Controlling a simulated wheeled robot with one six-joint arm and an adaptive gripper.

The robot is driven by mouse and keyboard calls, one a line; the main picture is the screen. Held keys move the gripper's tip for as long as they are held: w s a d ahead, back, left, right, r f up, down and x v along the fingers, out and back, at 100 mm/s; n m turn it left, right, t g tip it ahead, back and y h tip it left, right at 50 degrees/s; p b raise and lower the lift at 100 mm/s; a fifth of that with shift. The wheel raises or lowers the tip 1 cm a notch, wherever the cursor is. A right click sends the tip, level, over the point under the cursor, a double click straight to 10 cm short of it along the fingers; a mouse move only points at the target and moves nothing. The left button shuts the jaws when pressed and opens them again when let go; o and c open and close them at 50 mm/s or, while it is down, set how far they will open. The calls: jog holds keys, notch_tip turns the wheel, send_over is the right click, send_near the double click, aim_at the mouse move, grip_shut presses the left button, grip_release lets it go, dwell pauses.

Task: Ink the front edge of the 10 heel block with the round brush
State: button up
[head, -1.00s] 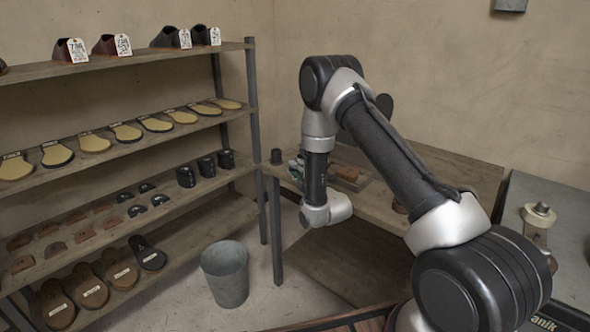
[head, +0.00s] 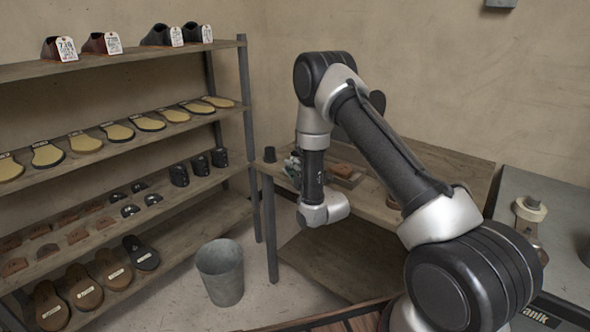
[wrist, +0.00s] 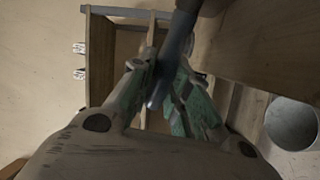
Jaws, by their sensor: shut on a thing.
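In the wrist view my gripper (wrist: 163,76), with green finger pads, is shut on a dark blue-grey stick-like tool (wrist: 176,55), which looks like the round brush. Its far end runs up out of the picture past a dark brown shape, so I cannot make out bristles. In the head view my arm hides most of the gripper. A reddish-brown block (head: 342,170) sits on a flat tray on the bench behind my arm. Several brown and black heel pieces (head: 77,236) lie on the left rack. No number is readable, so I cannot tell which is the 10 heel block.
The rack (head: 241,110) at left holds soles, tagged shoes and black cylinders. A grey bucket (head: 220,272) stands on the floor between rack and bench (head: 375,211). A small dark cup (head: 270,155) is at the bench's left corner. A grey machine table (head: 550,215) is at right.

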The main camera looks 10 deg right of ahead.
jog(key=shift+w+a, duration=0.25)
jog(key=shift+w, duration=0.1)
jog(key=shift+w, duration=0.1)
jog(key=shift+w+a, duration=0.45)
jog(key=shift+w, duration=0.2)
jog(key=shift+w, duration=0.1)
jog(key=shift+w+a, duration=0.5)
jog(key=shift+w, duration=0.15)
jog(key=shift+w, duration=0.1)
jog(key=shift+s+d, duration=0.45)
jog(key=shift+s, duration=0.2)
jog(key=shift+s+d, duration=0.4)
jog(key=shift+s, duration=0.2)
